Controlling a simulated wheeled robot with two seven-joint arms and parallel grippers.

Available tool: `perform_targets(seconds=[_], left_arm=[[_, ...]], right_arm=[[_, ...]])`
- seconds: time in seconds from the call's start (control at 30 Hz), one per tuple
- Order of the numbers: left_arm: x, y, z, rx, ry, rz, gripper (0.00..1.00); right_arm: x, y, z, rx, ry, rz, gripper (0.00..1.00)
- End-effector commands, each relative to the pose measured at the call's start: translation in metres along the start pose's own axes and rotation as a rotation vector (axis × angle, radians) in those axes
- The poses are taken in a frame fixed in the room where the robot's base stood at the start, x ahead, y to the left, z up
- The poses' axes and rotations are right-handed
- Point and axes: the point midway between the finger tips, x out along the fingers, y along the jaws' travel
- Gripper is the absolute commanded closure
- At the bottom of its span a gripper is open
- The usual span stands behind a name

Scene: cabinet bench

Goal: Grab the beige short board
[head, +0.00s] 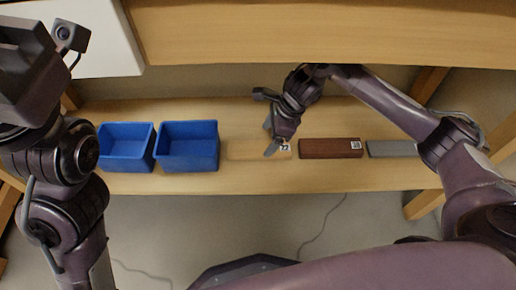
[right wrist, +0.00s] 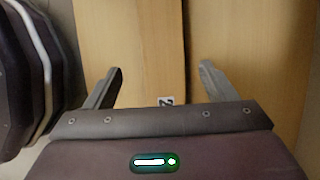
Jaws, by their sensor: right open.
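The beige short board (head: 243,150) lies flat on the bench, between the blue bins and a dark red-brown board. A white label marked 22 is at its right end. My right gripper (head: 270,142) is open over this right end and covers part of it. In the right wrist view, my right gripper (right wrist: 160,70) has its two fingers apart, with part of the label between them near the palm. I cannot tell whether the fingers touch the board. My left wrist is at the upper left of the head view; its finger opening cannot be made out.
Two blue bins (head: 188,147) (head: 126,148) stand left of the board. The red-brown board (head: 330,148) and a grey board (head: 391,149) lie to its right. A wooden upper shelf (head: 330,32) overhangs the back of the bench (head: 240,183).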

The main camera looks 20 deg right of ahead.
Motion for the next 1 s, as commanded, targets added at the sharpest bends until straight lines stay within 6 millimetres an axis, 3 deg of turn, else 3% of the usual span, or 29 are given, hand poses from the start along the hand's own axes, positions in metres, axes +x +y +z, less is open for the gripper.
perform_targets(seconds=[0.17, 0.33, 0.7, 1.0], left_arm=[[0.002, 0.006, -0.007, 0.003, 0.032, 0.02, 0.64], [0.006, 0.001, -0.014, 0.038, 0.058, 0.015, 0.64], [0.011, -0.002, -0.016, 0.05, 0.064, 0.013, 0.64], [0.011, -0.002, -0.016, 0.05, 0.064, 0.013, 0.64]], right_arm=[[0.023, -0.002, -0.003, 0.003, -0.003, 0.0, 0.22], [0.048, -0.004, -0.005, 0.003, -0.004, 0.0, 0.22], [0.054, -0.004, -0.004, 0.004, -0.002, -0.003, 0.23], [0.054, -0.004, -0.004, 0.004, -0.002, -0.003, 0.62]])
